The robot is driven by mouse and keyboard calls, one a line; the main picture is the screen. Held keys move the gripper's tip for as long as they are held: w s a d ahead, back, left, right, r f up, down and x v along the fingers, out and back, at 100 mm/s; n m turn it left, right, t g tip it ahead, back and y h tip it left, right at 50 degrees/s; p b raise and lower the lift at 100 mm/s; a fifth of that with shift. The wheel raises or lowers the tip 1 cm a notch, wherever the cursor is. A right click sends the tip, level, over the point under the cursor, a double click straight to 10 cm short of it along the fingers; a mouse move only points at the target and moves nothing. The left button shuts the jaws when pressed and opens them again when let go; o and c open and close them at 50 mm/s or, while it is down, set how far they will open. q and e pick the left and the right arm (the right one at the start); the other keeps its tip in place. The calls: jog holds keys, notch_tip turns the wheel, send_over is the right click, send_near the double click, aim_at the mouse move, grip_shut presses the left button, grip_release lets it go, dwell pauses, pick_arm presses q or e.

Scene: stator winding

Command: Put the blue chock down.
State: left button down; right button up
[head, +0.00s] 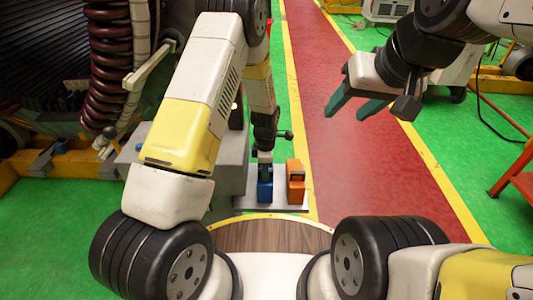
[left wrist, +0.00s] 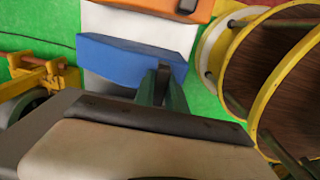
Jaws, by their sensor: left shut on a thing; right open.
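The blue chock (head: 265,191) is upright below my left gripper (head: 265,161), at the front of the head view. It is a wide blue block in the left wrist view (left wrist: 120,55), where the dark green fingers (left wrist: 160,84) are shut on it. The chock is over a pale plate (head: 284,208), beside an orange chock (head: 296,188). I cannot tell whether its underside touches the plate. My right gripper (head: 358,108) is open and empty, with green fingers apart, above the red walkway.
A grey block (head: 232,165) stands left of the plate. A round wooden top with a yellow rim (head: 270,236) is just in front. A large coiled machine (head: 110,60) stands at the left. A red frame (head: 515,170) stands at the right. The red walkway (head: 350,160) is clear.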

pick_arm(q)
jog(key=c, duration=1.4)
grip_release()
jog(key=shift+f, duration=0.1)
jog(key=shift+o, duration=0.2)
jog(key=s+a+r+m+t+h, duration=0.1)
jog(key=s+a+r+m, duration=0.15)
jog(key=r, duration=0.85)
jog(key=s+a+r+m+t, duration=0.1)
jog(key=s+a+r+m, duration=0.15)
jog(key=r, duration=0.75)
jog(key=s+a+r+m+t+h, duration=0.1)
jog(key=s+r+m, duration=0.15)
jog(key=r, duration=0.85)
jog(key=s+a+r+m+t, duration=0.1)
jog(key=s+a+r+m, duration=0.2)
jog(key=s, duration=0.4)
jog(key=s+a+r+m+t, duration=0.2)
jog(key=s+a+r+m, duration=0.1)
jog(key=s+r+m, duration=0.3)
jog(key=shift+s+m, duration=1.05)
jog(key=shift+s, duration=0.05)
